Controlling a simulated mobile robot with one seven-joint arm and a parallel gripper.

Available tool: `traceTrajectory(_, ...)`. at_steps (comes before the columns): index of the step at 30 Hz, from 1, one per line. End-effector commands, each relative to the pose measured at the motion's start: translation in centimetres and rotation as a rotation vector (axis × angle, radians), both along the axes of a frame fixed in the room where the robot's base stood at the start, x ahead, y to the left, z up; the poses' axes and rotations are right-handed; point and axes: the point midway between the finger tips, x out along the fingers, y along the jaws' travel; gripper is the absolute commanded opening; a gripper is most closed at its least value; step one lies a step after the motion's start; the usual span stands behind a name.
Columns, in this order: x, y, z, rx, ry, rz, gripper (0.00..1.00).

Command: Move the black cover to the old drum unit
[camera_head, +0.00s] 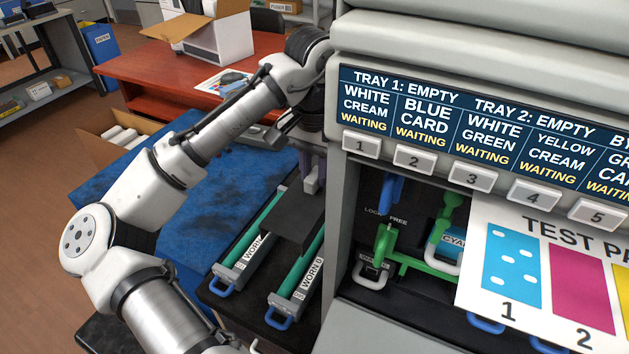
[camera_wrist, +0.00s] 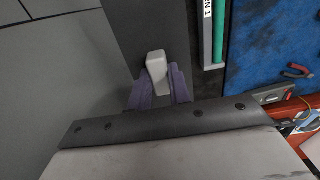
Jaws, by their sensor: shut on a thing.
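The black cover (camera_head: 298,218) is a flat dark plate with a grey handle (camera_wrist: 155,68). My gripper (camera_head: 312,165) is shut on this handle, its purple fingers on either side in the wrist view (camera_wrist: 162,85). Two old drum units with green rollers and blue pulls lie side by side, the left one (camera_head: 250,245) and the right one (camera_head: 302,280), both labelled "WORN". The cover hides part of the right unit and lies at or over the space between them. I cannot tell whether it touches them. A unit labelled "N 1" shows in the wrist view (camera_wrist: 218,30).
The printer (camera_head: 345,240) stands close at the right, its front bay open with green levers (camera_head: 385,242) and a test page (camera_head: 550,260) before it. A blue mat (camera_head: 170,190) lies left of the units. A red table (camera_head: 150,72) stands behind.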

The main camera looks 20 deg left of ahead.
Motion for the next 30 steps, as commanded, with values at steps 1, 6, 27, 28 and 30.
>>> traceTrajectory(1,0.0,0.0,0.7,0.0,0.0,0.0,0.0)
traceTrajectory(6,0.0,0.0,2.0,-0.001,0.0,0.0,0.0)
traceTrajectory(27,0.0,0.0,4.8,0.0,0.0,0.0,0.0)
traceTrajectory(28,0.0,0.0,4.8,0.0,0.0,0.0,0.0)
traceTrajectory(30,0.0,0.0,4.7,0.0,0.0,0.0,0.0)
